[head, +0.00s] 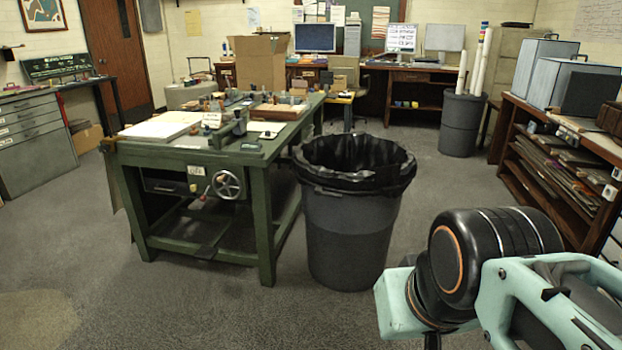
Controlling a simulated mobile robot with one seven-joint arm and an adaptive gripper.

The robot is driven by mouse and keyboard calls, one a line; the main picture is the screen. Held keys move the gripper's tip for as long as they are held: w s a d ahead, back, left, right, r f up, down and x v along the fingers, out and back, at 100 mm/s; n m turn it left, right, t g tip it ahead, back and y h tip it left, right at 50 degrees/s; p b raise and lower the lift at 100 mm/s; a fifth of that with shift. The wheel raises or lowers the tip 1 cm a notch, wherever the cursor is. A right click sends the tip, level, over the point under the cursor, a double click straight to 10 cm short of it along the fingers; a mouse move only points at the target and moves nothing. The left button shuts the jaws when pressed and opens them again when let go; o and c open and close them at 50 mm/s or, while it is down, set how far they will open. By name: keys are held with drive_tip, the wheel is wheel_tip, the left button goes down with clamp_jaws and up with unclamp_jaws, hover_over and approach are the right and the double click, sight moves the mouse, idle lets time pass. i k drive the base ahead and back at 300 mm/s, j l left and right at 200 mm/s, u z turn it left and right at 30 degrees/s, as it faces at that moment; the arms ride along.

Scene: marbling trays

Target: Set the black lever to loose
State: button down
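I cannot clearly make out a black lever. A green workbench (262,205) stands left of centre, with a spoked handwheel (228,184) on its front. A small lever with a red tip (207,190) is just left of the wheel, near a small pale label (196,170). A dark upright fitting (240,122) stands on the bench top, too small to identify. My arm shows at the lower right, well apart from the bench. My gripper's fingers are not in view.
A large black-lined bin (346,235) stands against the bench's right side, between it and my arm. Wooden shelving (545,170) lines the right. A grey drawer cabinet (38,150) is at the left. The floor before the bench is clear.

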sight(330, 193)
drive_tip(key=i+l, duration=0.1)
drive_tip(key=i, duration=0.75)
drive_tip(key=i+l, duration=0.1)
drive_tip(key=i, duration=0.8)
drive_tip(key=i+l+u, duration=0.1)
drive_tip(key=i, duration=0.75)
drive_tip(key=k+l+u, duration=0.1)
drive_tip(key=l, duration=0.55)
drive_tip(key=j, duration=0.35)
drive_tip(key=i+j+z, duration=0.1)
drive_tip(key=j, duration=0.25)
